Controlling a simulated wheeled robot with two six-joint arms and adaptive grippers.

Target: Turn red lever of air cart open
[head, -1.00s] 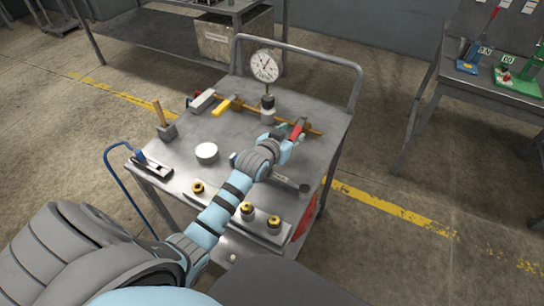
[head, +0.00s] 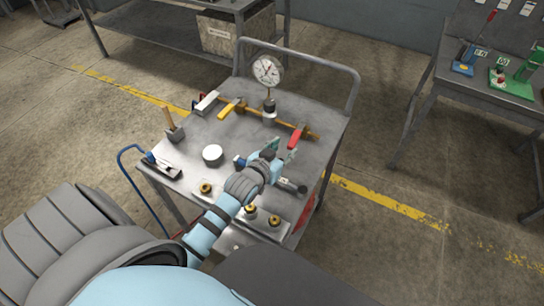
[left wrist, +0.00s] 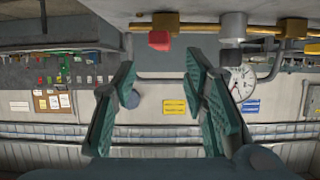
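The air cart (head: 300,170) is a grey metal cart with a brass pipe across its top. The red lever (head: 295,138) sits at the right part of the pipe, pointing toward me; in the left wrist view its red end (left wrist: 159,41) shows at top centre. A yellow lever (head: 230,108) is further left on the same pipe. My left gripper (head: 281,150) is just short of the red lever, apart from it. In the left wrist view its fingers (left wrist: 162,95) are spread wide with nothing between them. My right gripper is not in view.
A white round cap (head: 213,155), a hammer (head: 173,125) and several brass fittings lie on the cart. A grey table (head: 490,95) with tools stands at the right; floor between is clear.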

